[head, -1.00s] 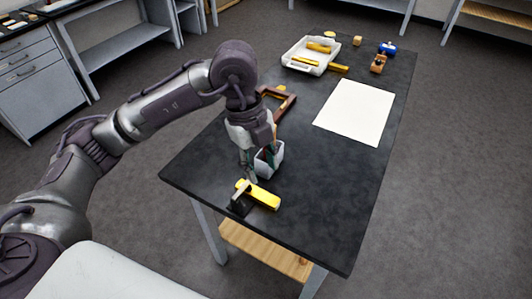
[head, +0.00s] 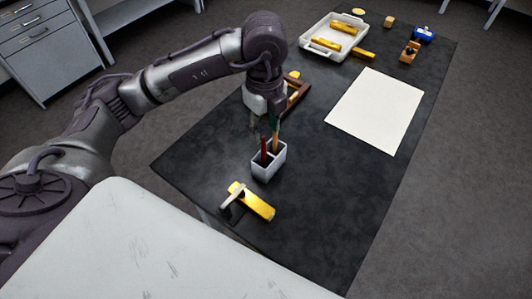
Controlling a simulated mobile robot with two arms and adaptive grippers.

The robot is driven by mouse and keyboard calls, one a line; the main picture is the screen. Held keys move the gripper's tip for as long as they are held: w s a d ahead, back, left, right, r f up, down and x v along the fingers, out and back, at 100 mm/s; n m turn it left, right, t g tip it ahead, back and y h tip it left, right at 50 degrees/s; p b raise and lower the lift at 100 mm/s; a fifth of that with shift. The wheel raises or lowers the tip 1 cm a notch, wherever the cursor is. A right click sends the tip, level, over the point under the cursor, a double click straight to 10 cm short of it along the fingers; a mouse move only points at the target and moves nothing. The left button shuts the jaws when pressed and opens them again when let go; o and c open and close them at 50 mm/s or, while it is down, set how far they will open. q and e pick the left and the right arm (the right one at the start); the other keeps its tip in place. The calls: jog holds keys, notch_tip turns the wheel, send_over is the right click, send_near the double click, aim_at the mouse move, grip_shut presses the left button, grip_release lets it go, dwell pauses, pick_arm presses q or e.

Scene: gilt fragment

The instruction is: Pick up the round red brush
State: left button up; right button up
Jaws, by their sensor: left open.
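A small light grey holder (head: 268,168) stands on the dark table with thin-handled brushes upright in it. One has a red handle (head: 264,149); another has a tan handle (head: 276,141). My left gripper (head: 262,126) is open and points down just above the holder, around or close to the brush tops. The gripper partly hides these tops, so I cannot tell whether a finger touches a brush, or which brush is round. My right gripper is not in view.
A yellow tool with a grey and black head (head: 249,201) lies in front of the holder. A brown wooden frame (head: 298,92) lies behind it. A white sheet (head: 376,110), a white tray (head: 318,45) with yellow-handled tools and small blocks lie farther back. The right front table is clear.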

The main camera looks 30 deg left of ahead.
aim_at(263, 147)
pick_arm(q)
notch_tip(263, 147, down, 4)
jog(key=shift+s+a+r, duration=0.1)
jog(key=shift+s+r, duration=0.05)
jog(key=shift+f+p, duration=0.25)
jog(key=shift+p, duration=0.05)
notch_tip(263, 147, down, 3)
jog(key=shift+a+r+p, duration=0.1)
jog(key=shift+a+p, duration=0.05)
jog(key=shift+p, duration=0.85)
notch_tip(263, 147, down, 2)
jog(key=shift+f, duration=0.25)
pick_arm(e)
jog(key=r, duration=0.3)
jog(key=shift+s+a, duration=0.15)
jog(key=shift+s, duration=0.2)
pick_arm(q)
grip_shut()
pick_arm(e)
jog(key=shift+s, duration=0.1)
